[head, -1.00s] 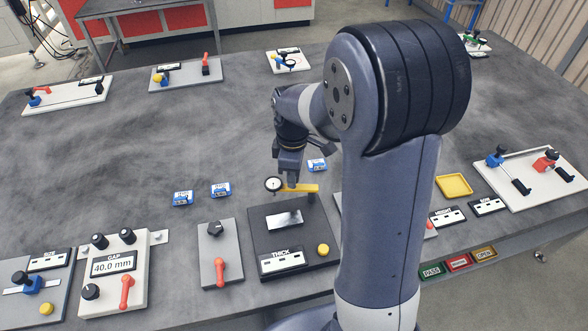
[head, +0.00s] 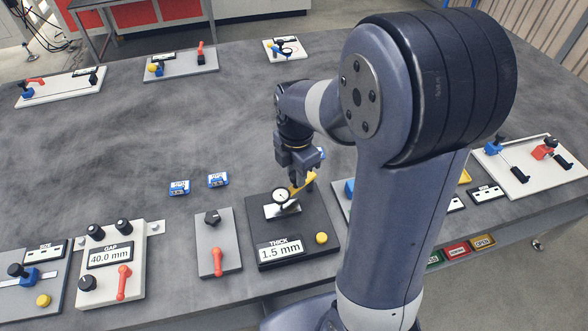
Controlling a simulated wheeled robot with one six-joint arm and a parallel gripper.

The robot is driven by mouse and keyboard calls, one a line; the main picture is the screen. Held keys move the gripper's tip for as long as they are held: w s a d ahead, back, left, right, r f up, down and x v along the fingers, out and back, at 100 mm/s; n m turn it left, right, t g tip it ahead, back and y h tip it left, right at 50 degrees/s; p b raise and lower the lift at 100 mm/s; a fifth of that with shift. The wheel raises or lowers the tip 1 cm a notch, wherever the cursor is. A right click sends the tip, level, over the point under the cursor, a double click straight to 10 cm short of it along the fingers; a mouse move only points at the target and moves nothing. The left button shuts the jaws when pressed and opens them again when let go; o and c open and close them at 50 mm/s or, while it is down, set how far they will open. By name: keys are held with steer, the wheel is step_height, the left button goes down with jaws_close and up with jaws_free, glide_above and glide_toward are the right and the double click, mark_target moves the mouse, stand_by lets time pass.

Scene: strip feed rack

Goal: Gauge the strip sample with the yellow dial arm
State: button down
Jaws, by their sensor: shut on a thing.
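The yellow dial arm (head: 299,188) stands at the back of the dark THICK gauge base (head: 320,218). Its round white dial (head: 281,195) is over the strip sample (head: 279,212), a pale plate on the base. Whether the dial's tip touches the plate is too small to tell. The THICK display (head: 280,249) reads 1.5 mm. My gripper (head: 303,179) is shut on the yellow dial arm; its fingertips are partly hidden against it. A yellow button (head: 321,238) sits at the base's right front.
A grey plate with a red lever (head: 217,261) and the GAP panel (head: 110,257), reading 40.0 mm, stand to the left. Two blue blocks (head: 180,187) (head: 218,180) lie behind. My arm hides much of the right side. The table's middle back is clear.

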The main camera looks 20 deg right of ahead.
steer(key=shift+n, duration=0.3)
steer(key=c, duration=1.1)
jaws_free()
steer(key=shift+s+d, duration=0.1)
steer(key=shift+r, duration=0.1)
step_height(320, 180, up, 11)
steer(key=shift+f, duration=0.15)
steer(key=shift+f, duration=0.15)
step_height(320, 180, down, 11)
steer(key=shift+r, duration=0.2)
stand_by(0.4)
